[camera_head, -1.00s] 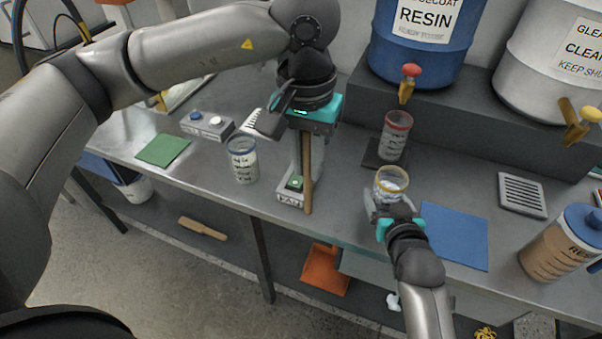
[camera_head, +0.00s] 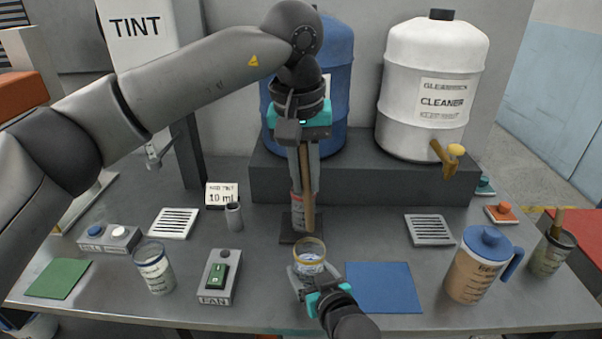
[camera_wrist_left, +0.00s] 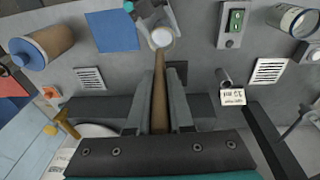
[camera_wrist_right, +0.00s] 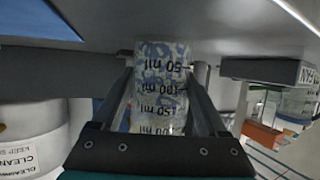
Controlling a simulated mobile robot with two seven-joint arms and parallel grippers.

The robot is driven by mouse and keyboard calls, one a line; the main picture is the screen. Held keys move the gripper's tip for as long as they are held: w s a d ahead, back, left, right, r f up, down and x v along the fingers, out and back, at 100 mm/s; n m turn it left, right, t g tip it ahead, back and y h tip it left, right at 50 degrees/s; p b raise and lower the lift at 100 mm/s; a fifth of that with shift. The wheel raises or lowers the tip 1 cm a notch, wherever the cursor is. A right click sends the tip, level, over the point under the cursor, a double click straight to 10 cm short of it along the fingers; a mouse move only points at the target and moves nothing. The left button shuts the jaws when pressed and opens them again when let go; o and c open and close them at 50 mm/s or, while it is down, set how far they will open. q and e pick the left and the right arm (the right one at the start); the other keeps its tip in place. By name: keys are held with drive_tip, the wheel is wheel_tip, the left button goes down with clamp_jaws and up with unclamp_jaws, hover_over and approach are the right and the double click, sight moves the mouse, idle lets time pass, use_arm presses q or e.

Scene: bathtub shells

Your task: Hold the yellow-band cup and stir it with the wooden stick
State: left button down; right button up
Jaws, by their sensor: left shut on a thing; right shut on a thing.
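The yellow-band cup (camera_head: 310,252) stands upright near the front middle of the bench. My right gripper (camera_head: 303,277) is shut around it from the front; its marked clear wall fills the space between the fingers in the right wrist view (camera_wrist_right: 160,90). The wooden stick (camera_head: 307,190) hangs upright from my left gripper (camera_head: 305,150), which is shut on it. The stick's lower end is above the cup's mouth, close to its far side in the picture. In the left wrist view the stick (camera_wrist_left: 159,90) points toward the cup's round opening (camera_wrist_left: 162,38). I cannot tell whether the tip is inside.
A red-band cup (camera_head: 298,212) stands on a dark pad behind the stick. A blue mat (camera_head: 383,288) and a brown-filled jug (camera_head: 476,270) are to the right. A FAN switch box (camera_head: 219,277) and a blue-band cup (camera_head: 154,270) are to the left.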

use_arm(q)
drive_tip(key=shift+w+f, duration=0.15)
drive_tip(key=shift+f, duration=7.4)
drive_tip(key=shift+d, duration=0.1)
